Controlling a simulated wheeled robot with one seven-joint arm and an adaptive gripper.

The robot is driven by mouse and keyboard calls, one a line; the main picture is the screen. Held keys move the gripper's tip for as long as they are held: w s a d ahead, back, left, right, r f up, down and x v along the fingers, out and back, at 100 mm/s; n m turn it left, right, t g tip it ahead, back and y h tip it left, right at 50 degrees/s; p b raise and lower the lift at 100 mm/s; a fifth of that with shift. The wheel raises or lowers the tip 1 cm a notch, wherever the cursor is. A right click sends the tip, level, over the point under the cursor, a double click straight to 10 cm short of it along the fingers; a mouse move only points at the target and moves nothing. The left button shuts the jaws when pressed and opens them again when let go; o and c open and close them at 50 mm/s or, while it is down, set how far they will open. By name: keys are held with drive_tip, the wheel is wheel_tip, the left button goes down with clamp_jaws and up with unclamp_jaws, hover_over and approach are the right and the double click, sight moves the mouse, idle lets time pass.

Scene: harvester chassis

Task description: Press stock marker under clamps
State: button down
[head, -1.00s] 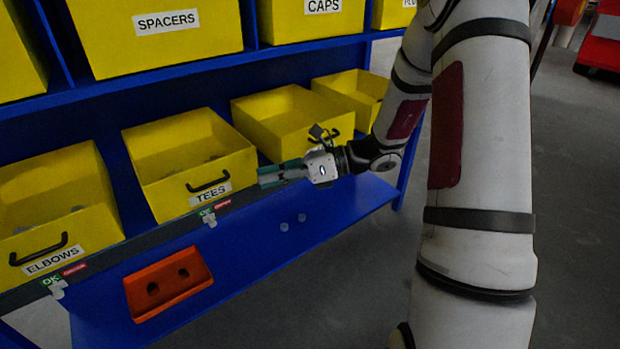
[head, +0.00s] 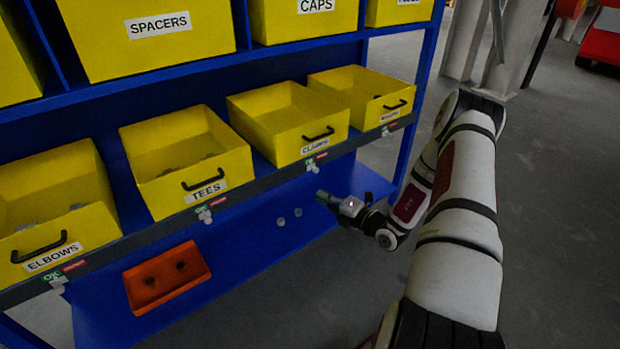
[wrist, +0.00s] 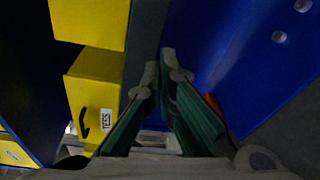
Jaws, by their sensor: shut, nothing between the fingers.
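The clamps bin (head: 290,120) is a yellow open bin on the middle shelf in the head view. Under it, on the dark shelf edge, sits a small pale stock marker (head: 313,168) beside a green and red label (head: 317,161). My gripper (head: 321,196), with green fingers, is a little below and right of this marker, apart from it. The wrist view shows my fingers (wrist: 160,72) shut and empty, pointing along the dark rail. The clamps marker cannot be made out in the wrist view.
Similar markers sit under the tees bin (head: 206,215) and the elbows bin (head: 58,283). Below, the blue lower shelf (head: 240,262) carries an orange tray (head: 167,303) and several small pale discs (head: 281,222). Grey floor (head: 560,200) lies open at the right.

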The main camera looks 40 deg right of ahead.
sight(314, 169)
idle(0.3)
drive_tip(key=w+b, duration=0.1)
drive_tip(key=w, duration=0.2)
drive_tip(key=w+b, duration=0.1)
drive_tip(key=w, duration=0.2)
drive_tip(key=w+d+b, duration=0.1)
drive_tip(key=w+b, duration=0.1)
drive_tip(key=w, duration=0.1)
drive_tip(key=shift+w+f, duration=0.15)
drive_tip(key=shift+w, duration=0.05)
drive_tip(key=shift+s+d+r, duration=0.1)
drive_tip(key=shift+d+r, duration=0.15)
drive_tip(key=shift+d, duration=0.25)
drive_tip(key=shift+d, duration=2.85)
